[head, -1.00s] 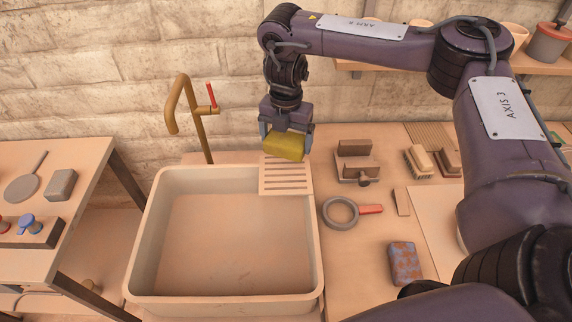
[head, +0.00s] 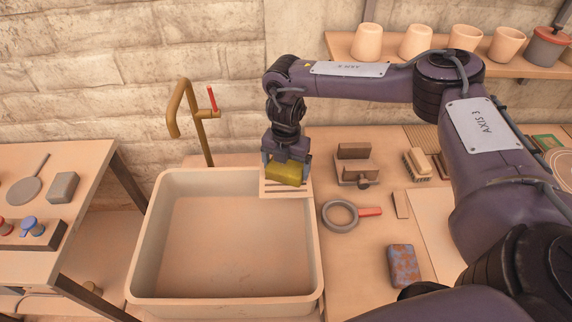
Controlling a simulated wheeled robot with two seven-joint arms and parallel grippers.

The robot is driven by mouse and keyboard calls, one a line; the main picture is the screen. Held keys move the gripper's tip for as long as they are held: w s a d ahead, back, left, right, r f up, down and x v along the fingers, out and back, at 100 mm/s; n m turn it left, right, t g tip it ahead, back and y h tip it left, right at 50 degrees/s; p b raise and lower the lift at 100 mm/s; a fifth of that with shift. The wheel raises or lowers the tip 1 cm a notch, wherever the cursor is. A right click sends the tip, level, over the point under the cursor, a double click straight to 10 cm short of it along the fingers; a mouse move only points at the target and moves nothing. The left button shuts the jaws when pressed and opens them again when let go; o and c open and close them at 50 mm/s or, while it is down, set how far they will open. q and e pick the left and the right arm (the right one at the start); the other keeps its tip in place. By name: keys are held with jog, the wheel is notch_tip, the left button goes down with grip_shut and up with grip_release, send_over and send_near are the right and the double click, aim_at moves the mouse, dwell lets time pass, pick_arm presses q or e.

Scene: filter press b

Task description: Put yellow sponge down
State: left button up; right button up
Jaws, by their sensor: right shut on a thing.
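The yellow sponge (head: 286,173) is held between the fingers of my right gripper (head: 286,162), which points down. It is over the slotted drain board (head: 288,191) at the back right corner of the sink. The sponge hides much of the board's slots. I cannot tell whether the sponge touches the board. My left gripper is not in view.
The wide sink basin (head: 312,245) is empty. A brass tap (head: 195,120) stands behind it. Right of the sink are a wooden block holder (head: 355,165), a magnifier-like ring (head: 341,215), a brush (head: 417,165) and a blotched block (head: 404,265). Cups (head: 415,42) stand on a shelf.

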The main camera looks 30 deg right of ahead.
aim_at(286, 166)
jog(key=o, duration=0.7)
jog(key=shift+f, duration=0.1)
jog(key=shift+r, duration=0.3)
notch_tip(286, 166, up, 6)
jog(key=shift+w+f+b, duration=0.1)
jog(key=shift+b, duration=0.7)
notch_tip(286, 166, up, 6)
jog(key=p, duration=0.1)
